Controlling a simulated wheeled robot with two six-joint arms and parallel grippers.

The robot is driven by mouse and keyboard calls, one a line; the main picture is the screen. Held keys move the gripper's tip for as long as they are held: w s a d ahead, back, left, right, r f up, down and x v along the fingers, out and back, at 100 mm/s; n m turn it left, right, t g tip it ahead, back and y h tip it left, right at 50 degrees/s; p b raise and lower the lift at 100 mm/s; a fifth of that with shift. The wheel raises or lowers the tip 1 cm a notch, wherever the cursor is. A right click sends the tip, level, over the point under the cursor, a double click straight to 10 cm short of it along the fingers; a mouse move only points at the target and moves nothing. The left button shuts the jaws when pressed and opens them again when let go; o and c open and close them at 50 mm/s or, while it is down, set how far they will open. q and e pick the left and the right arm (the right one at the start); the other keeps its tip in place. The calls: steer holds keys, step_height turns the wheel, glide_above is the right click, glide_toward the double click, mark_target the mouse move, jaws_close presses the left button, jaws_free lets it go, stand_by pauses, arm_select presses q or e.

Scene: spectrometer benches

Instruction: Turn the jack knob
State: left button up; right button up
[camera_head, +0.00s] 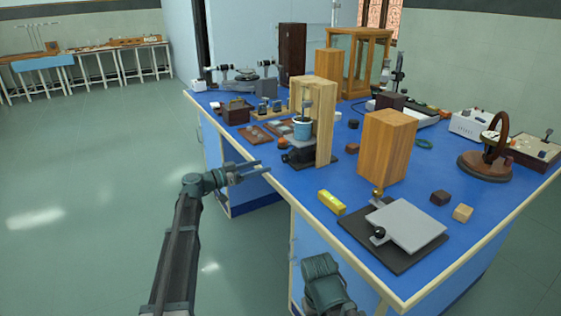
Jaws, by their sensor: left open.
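A small lab jack (304,153) with a dark top stands near the left edge of the blue bench, and a light blue cup (302,128) stands on it. A small orange knob (283,142) shows at the jack's left side. My left gripper (265,166) is open and empty, with its two fingers pointing right toward the bench edge. It is below and left of the knob and apart from it. Part of my right arm shows at the bottom centre, but its gripper does not show.
A yellow bar (331,202) and a grey plate (405,226) on a dark base lie nearer. Open floor lies left of the bench.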

mark_target(283, 159)
arm_select(q)
steer(key=x, duration=0.9)
jaws_close()
